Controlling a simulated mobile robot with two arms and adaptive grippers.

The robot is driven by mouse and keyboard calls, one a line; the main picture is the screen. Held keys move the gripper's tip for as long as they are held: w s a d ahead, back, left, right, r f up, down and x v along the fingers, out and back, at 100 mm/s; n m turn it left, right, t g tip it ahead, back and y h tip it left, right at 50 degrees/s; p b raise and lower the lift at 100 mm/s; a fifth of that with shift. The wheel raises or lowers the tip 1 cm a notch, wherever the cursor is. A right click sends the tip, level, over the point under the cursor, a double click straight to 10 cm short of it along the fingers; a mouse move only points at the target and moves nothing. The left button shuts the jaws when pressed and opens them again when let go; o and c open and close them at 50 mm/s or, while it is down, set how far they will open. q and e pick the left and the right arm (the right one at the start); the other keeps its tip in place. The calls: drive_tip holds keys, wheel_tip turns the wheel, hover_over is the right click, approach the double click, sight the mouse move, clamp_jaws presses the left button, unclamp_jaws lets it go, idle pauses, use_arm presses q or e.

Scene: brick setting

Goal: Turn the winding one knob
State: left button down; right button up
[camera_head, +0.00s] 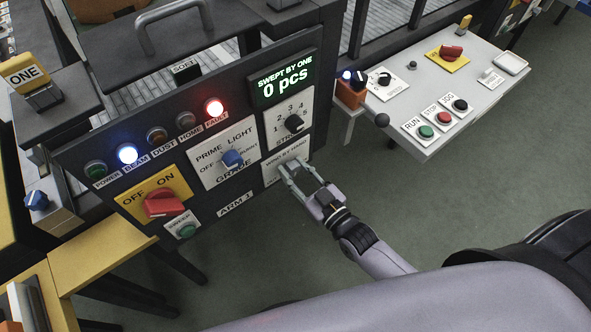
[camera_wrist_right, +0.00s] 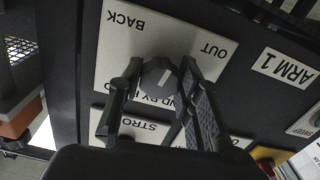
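The winding knob (camera_wrist_right: 158,76) is grey with a pale pointer line. It sits on a white plate marked WIND BY HAND, BACK and OUT (camera_wrist_right: 150,38); in the head view my right gripper partly covers this plate (camera_head: 273,172). My right gripper (camera_head: 293,174) reaches the lower right of the dark panel. In the wrist view its two fingers (camera_wrist_right: 160,70) stand on either side of the knob, parted; firm contact is not visible. The pointer leans toward the OUT side. My left gripper is not in view.
A white control table (camera_head: 440,82) stands to the right. Green floor between is clear.

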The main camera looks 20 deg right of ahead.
drive_tip(key=c, duration=0.5)
drive_tip(key=shift+c, duration=0.2)
drive_tip(key=shift+m, duration=0.3)
drive_tip(key=m+p, duration=0.1)
drive_tip(key=m, duration=0.2)
drive_tip(key=shift+r, duration=0.1)
drive_tip(key=m+p, duration=0.1)
drive_tip(key=m, duration=0.4)
idle(0.3)
drive_tip(key=o, duration=1.1)
drive_tip(key=shift+o, duration=0.2)
